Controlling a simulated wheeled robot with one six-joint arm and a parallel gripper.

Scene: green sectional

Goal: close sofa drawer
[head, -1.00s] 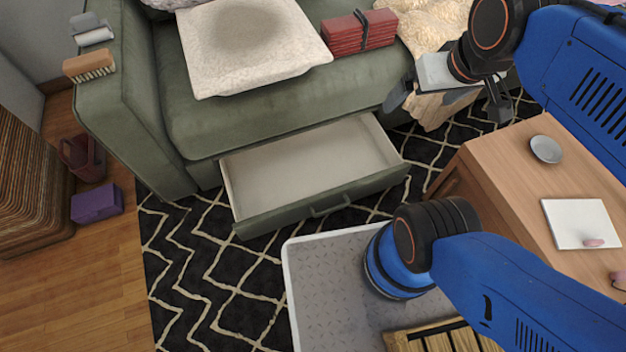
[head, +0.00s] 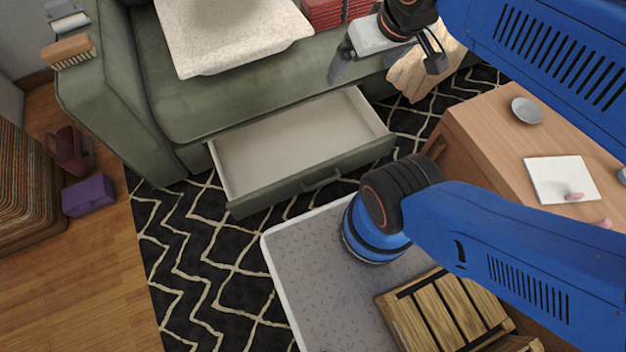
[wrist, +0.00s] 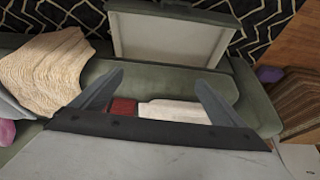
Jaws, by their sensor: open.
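The sofa drawer (head: 300,148) stands pulled out from under the green sofa (head: 225,105). Its pale inside looks empty, and its green front (head: 312,180) carries a dark handle (head: 321,180). In the wrist view the drawer (wrist: 170,40) shows at the top middle, beyond the fingers. My gripper (head: 388,68) is open and empty, above the sofa's front edge, behind and to the right of the drawer and apart from it. In the wrist view the two fingers of my gripper (wrist: 158,92) are spread wide.
A wooden table (head: 480,140) with a bowl (head: 527,111) and a white pad (head: 562,180) stands to the right. A cushion (head: 230,35) and a red bundle (head: 335,12) lie on the seat. Patterned rug (head: 200,260) lies clear left of the drawer. A purple box (head: 88,196) is at left.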

